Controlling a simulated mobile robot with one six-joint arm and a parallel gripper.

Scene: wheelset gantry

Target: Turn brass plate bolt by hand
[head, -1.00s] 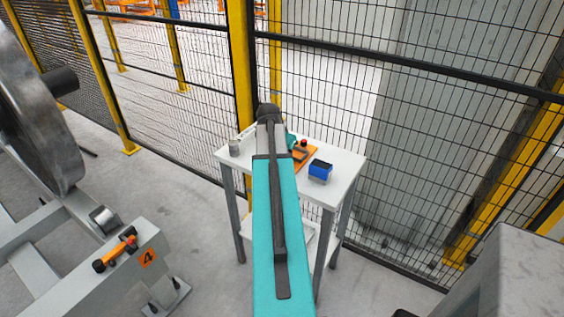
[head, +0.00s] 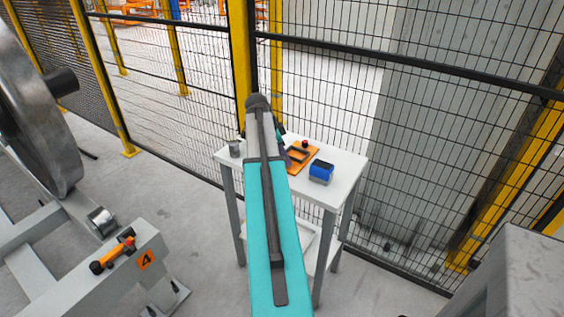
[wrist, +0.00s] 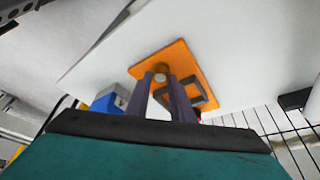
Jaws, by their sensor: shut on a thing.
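A brass-coloured bolt head (wrist: 160,67) shows in the wrist view near one end of an orange plate (wrist: 188,52). My gripper (wrist: 160,78) has its two dark fingers on either side of the bolt, shut on it. The orange plate lies on the white table and also shows in the head view (head: 297,167), partly behind my arm. It carries a dark square frame (wrist: 204,95) beside the right finger. In the head view the bolt is hidden behind my arm and gripper.
A blue box (head: 321,170) stands on the white table (head: 345,160), right of the plate. A grey cup (head: 235,148) stands at the table's left. A mesh fence (head: 330,80) runs close behind. A large wheel (head: 35,110) and numbered stand (head: 130,262) are at left.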

